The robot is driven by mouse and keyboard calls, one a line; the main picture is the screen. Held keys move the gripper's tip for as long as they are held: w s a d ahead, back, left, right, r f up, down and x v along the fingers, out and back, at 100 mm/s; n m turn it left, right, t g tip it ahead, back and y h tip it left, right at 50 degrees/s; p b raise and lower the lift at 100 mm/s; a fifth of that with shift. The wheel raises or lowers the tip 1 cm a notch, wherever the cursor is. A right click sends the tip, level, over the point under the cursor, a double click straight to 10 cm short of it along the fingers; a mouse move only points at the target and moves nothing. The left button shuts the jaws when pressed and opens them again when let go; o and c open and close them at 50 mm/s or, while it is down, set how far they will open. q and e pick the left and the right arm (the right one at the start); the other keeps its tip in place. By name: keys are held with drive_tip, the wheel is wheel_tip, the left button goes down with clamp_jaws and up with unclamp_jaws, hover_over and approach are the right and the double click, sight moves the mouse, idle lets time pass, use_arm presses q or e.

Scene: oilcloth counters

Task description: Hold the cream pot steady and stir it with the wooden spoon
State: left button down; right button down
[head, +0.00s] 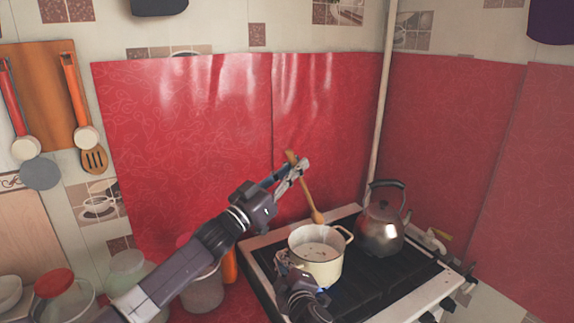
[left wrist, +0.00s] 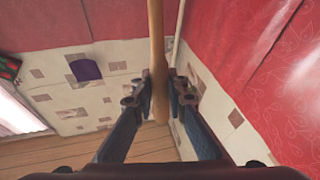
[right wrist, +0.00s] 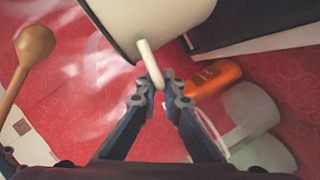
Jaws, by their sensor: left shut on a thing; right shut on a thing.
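The cream pot (head: 322,270) stands upright on the stove, with pale contents inside. My right gripper (head: 283,262) is shut on its near-left handle, which shows between the fingers (right wrist: 158,82) in the right wrist view (right wrist: 149,62). My left gripper (head: 297,167) is shut on the wooden spoon (head: 307,198) near its upper end. The spoon tilts with its bowl down, behind the pot's rim in the head view. In the right wrist view the spoon's bowl (right wrist: 35,44) is apart from the pot (right wrist: 140,20). The left wrist view shows the handle (left wrist: 157,50) between the fingers.
A metal kettle (head: 378,228) stands on the stove (head: 372,290) right of the pot. Several jars, one with a red lid (head: 54,283), stand on the counter at lower left. An orange bottle (right wrist: 215,76) is near the stove. Red oilcloth (head: 190,130) covers the wall behind.

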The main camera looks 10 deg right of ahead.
use_arm(q)
drive_tip(key=s+a+f, duration=0.2)
drive_tip(key=a+f, duration=0.2)
drive_tip(key=f, duration=0.1)
drive_tip(key=w+d+f, duration=0.2)
drive_tip(key=d+f, duration=0.2)
drive_tip(key=f, duration=0.6)
drive_tip(key=shift+f, duration=0.35)
idle(0.6)
drive_tip(key=shift+d, duration=0.1)
drive_tip(key=shift+w, duration=0.1)
